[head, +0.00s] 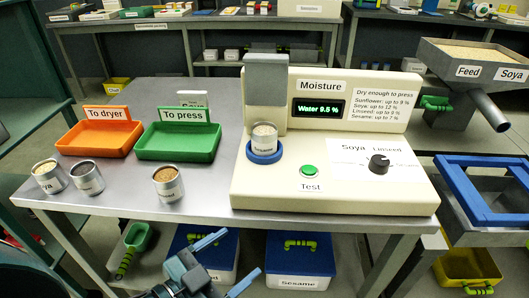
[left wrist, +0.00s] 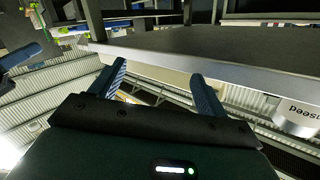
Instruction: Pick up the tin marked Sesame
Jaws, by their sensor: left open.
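A tin of pale seed (head: 264,138) stands upright on the blue round seat of the moisture meter, with a small label that seems to read Sesame. Three more open tins stand at the left of the table: one with a label ending in "ya" (head: 49,177), one with an unclear label (head: 88,178) and one with brown seed (head: 168,184). My left gripper (head: 240,256) is open and empty, low in front of the table's front edge; its fingers also show in the left wrist view (left wrist: 158,70). A tin labelled Linseed (left wrist: 298,117) shows at the right there.
The cream moisture meter (head: 335,189) reads Water 9.5 %; its grey head (head: 266,80) stands behind and above the tin. Orange (head: 99,138) and green (head: 178,141) trays lie left. Lidded boxes, one marked Sesame (head: 296,258), are below the table.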

